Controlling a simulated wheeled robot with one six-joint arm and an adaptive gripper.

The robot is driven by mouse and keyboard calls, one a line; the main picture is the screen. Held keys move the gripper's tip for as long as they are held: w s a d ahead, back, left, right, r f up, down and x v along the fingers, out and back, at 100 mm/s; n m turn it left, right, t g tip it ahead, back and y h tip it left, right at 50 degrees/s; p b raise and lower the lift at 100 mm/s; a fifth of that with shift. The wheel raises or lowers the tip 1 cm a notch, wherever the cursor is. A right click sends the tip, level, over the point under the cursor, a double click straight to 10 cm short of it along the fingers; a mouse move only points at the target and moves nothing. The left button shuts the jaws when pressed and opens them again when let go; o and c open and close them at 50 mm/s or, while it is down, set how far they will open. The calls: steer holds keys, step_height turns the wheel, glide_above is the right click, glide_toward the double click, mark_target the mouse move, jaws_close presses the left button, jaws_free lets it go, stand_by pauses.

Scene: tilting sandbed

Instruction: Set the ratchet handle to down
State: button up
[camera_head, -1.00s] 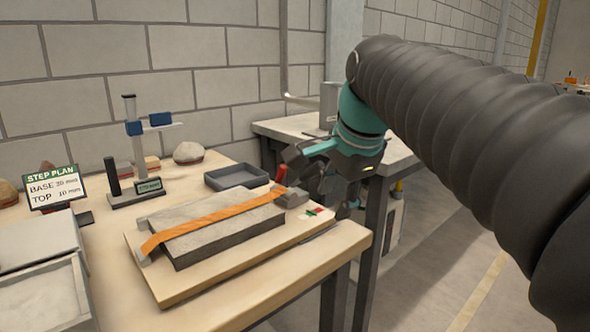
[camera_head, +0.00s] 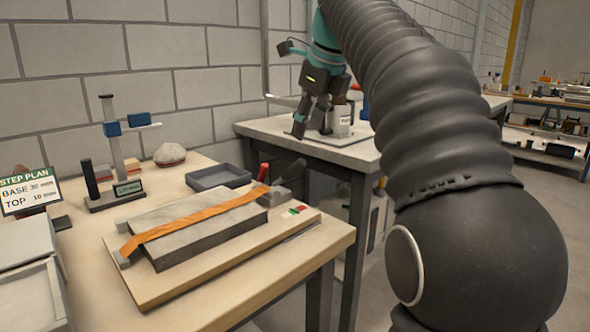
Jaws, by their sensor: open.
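The ratchet (camera_head: 284,192) is a grey metal block at the right end of an orange strap (camera_head: 195,218). The strap runs over a grey slab (camera_head: 212,238) on a wooden board (camera_head: 160,294). A dark lever (camera_head: 294,170) slants up to the right from the ratchet, and a short red piece (camera_head: 263,172) stands upright beside it. I cannot tell for sure which of them is the ratchet handle. My gripper (camera_head: 311,120) is open and apart from the ratchet, up and to the right of it, in front of the back table. Nothing shows between its fingers.
A grey tray (camera_head: 219,177) lies behind the slab. A gauge stand (camera_head: 115,160) with blue blocks and a step plan sign (camera_head: 28,191) stand at left. A back table (camera_head: 285,127) holds a labelled container (camera_head: 342,121). Red and green marks (camera_head: 297,210) lie beside the ratchet.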

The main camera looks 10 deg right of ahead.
mark_target(296, 167)
steer(key=b+x, duration=0.2)
steer(key=x, duration=0.9)
steer(key=shift+f, duration=0.25)
jaws_close()
